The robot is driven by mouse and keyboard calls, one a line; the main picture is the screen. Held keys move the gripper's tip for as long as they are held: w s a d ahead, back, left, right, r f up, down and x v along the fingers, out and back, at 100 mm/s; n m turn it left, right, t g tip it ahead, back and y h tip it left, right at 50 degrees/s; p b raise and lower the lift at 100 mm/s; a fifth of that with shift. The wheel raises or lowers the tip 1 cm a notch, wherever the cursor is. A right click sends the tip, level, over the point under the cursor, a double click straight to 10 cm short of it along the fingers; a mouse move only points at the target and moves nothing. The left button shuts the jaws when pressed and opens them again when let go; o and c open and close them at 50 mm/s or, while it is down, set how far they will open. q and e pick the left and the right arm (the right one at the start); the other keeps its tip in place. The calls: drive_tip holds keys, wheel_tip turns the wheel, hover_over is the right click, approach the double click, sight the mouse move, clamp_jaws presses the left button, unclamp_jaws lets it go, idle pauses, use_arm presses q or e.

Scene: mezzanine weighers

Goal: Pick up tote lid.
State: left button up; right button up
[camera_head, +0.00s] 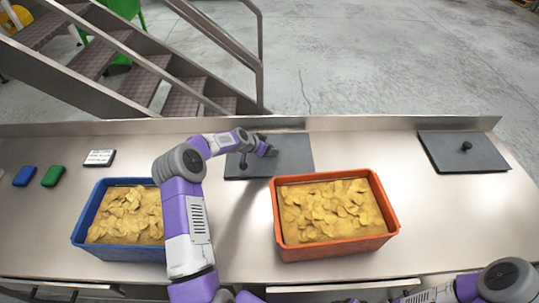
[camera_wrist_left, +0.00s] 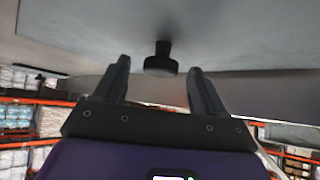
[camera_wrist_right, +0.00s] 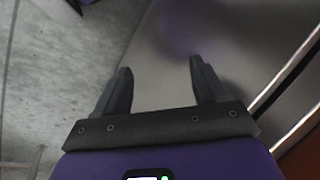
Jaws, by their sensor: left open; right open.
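A dark grey tote lid (camera_head: 292,160) lies flat at the back of the metal bench, partly covered by my left gripper (camera_head: 258,150). In the left wrist view its black knob (camera_wrist_left: 161,64) appears between the spread fingertips of my left gripper (camera_wrist_left: 158,72), with a gap on both sides. I cannot tell how deep the knob sits between the fingers. A second dark grey lid (camera_head: 445,158) with a black knob (camera_head: 467,146) lies at the right. My right gripper (camera_wrist_right: 161,75) is open and empty in its wrist view; in the head view it is not visible.
An orange tote (camera_head: 282,247) and a blue tote (camera_head: 88,238), both filled with yellow chips, stand on the bench (camera_head: 430,225). My left arm partly covers the blue one. Small blue (camera_head: 25,176) and green (camera_head: 53,176) items and a white-faced device (camera_head: 99,158) lie left. Stairs rise behind.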

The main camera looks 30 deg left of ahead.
use_arm(q)
drive_tip(key=shift+w+f, duration=0.2)
clamp_jaws()
idle(0.3)
